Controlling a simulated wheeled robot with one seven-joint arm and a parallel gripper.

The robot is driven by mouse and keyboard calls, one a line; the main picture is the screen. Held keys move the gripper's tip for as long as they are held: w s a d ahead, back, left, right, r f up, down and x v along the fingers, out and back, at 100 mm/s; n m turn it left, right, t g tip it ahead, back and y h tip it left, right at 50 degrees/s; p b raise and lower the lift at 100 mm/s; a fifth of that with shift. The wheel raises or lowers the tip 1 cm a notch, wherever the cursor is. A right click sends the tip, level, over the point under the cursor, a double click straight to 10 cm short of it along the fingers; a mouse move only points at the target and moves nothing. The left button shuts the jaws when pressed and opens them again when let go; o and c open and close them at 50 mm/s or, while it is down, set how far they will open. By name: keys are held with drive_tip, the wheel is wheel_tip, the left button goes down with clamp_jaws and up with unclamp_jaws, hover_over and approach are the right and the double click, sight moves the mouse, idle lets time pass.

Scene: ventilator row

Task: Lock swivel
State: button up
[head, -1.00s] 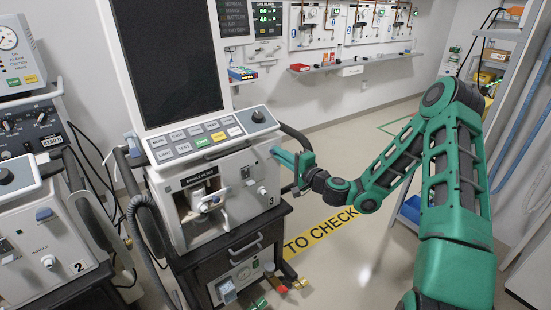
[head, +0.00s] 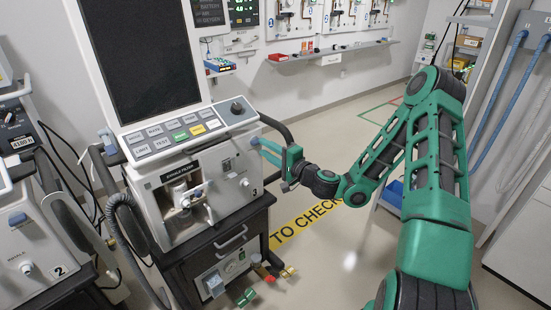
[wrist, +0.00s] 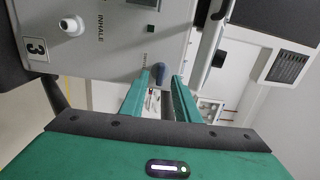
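In the head view, ventilator 3 (head: 221,170) stands on a dark cart with its black screen above the key panel. My gripper (head: 264,149) is at the upper right side of its front housing. In the wrist view, the two green fingers are apart (wrist: 161,80). A small blue-grey lever or knob (wrist: 160,73) on the housing face shows between and just beyond the fingertips; nothing is clearly gripped. I cannot tell whether the fingers touch it.
Ventilator 2 (head: 50,245) stands close on the left with hoses and cables between. A dark side handle (head: 277,130) curves beside my gripper. Coloured hose fittings (head: 262,272) stick out low at the cart. The floor by the yellow strip (head: 306,222) is clear.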

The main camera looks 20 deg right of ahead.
drive_tip(key=v, duration=0.8)
drive_tip(key=shift+a, duration=0.1)
drive_tip(key=s+a+f+n+g+y, duration=0.4)
drive_tip(key=s+a+n+g, duration=0.4)
drive_tip(key=s+a+n, duration=0.15)
drive_tip(key=s+d+f+n+g+h, duration=0.2)
drive_tip(key=s+d+n+g+h, duration=0.1)
drive_tip(key=s+g, duration=0.1)
drive_tip(key=s+d+r+m+g+h, duration=0.1)
drive_tip(key=s+d+r+h, duration=0.1)
drive_tip(key=s+d+r, duration=0.2)
drive_tip(key=s+d+r+m+g+h, duration=0.2)
drive_tip(key=s+d+r, duration=0.3)
drive_tip(key=s, duration=0.8)
drive_tip(key=s+d+r+m+g+h, duration=0.1)
drive_tip(key=s+d+r+m+h, duration=0.1)
drive_tip(key=s+d, duration=0.6)
wheel_tip(320, 180, up, 3)
drive_tip(key=shift+s+d+f+g+h, duration=0.1)
drive_tip(key=shift+s+d+g+h, duration=0.15)
drive_tip(key=shift+d+g+h, duration=0.4)
